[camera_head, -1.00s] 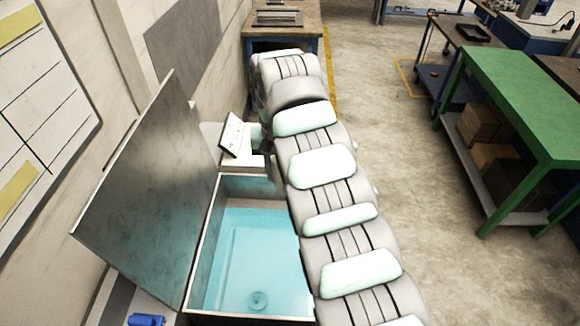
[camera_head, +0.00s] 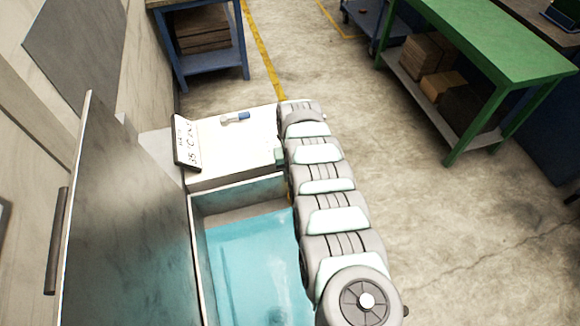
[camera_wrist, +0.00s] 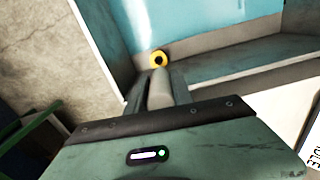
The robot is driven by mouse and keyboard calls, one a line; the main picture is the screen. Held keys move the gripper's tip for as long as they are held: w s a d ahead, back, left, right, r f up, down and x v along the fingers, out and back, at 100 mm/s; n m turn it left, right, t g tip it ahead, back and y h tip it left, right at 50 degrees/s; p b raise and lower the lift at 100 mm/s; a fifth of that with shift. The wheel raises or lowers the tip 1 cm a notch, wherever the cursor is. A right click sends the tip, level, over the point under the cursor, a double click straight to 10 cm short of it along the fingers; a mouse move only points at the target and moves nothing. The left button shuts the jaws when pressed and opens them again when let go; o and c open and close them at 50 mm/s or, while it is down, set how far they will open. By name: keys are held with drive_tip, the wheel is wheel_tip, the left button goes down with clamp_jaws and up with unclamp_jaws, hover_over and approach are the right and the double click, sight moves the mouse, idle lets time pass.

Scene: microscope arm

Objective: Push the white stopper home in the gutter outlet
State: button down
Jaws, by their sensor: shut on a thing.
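My gripper (camera_wrist: 158,88) is at the lower middle of the wrist view. Its fingers are shut on a pale, whitish cylinder, the white stopper (camera_wrist: 160,92). Just beyond the stopper's far end is a yellow ring with a dark centre (camera_wrist: 158,58), which looks like the outlet. It lies by the grey ledge beside the blue water. I cannot tell whether stopper and ring touch. In the head view only a small green part of my gripper shows by the tank's far right corner; its fingers and the stopper are hidden there.
The open tank (camera_head: 197,240) holds blue water, with a raised lid (camera_head: 125,215) along its left. A white top (camera_head: 235,150) behind it carries a tilted sign (camera_head: 186,143) and a small blue-and-grey object (camera_head: 235,117). A green bench (camera_head: 490,40) stands right; the floor between is clear.

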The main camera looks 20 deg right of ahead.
drive_tip(key=shift+d+f, duration=0.25)
drive_tip(key=shift+f, duration=0.15)
drive_tip(key=shift+a+r+p, duration=0.1)
drive_tip(key=shift+r+p, duration=0.05)
drive_tip(key=shift+p, duration=0.3)
wheel_tip(320, 180, down, 6)
drive_tip(key=b, duration=0.5)
drive_tip(key=shift+f+b, duration=1.7)
drive_tip(key=shift+f, duration=0.45)
idle(1.4)
drive_tip(key=c, duration=1)
unclamp_jaws()
drive_tip(key=shift+r, duration=0.1)
drive_tip(key=shift+c, duration=0.2)
drive_tip(key=shift+r, duration=0.1)
